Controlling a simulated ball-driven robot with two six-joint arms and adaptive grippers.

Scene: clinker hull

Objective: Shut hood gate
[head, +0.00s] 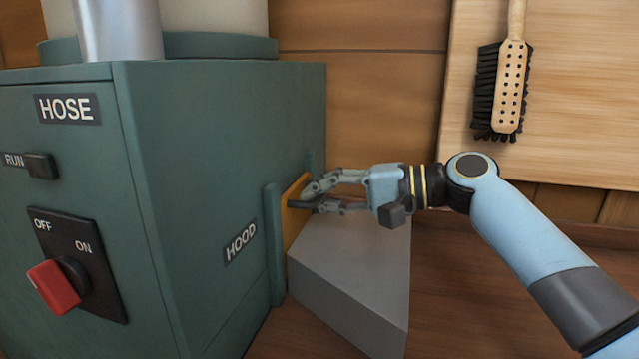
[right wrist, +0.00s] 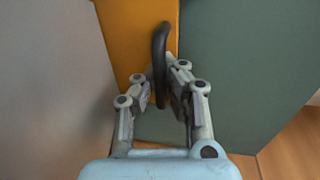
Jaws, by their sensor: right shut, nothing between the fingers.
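The gripper is shut with nothing held. The fingers partly hide the gate and handle in the head view. My left gripper is out of view.
A grey duct (head: 355,265) juts from the machine (head: 215,150) just below my right gripper. The front carries a red switch knob (head: 54,287) and a RUN button (head: 41,165). A brush (head: 502,85) hangs on the wooden board at right.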

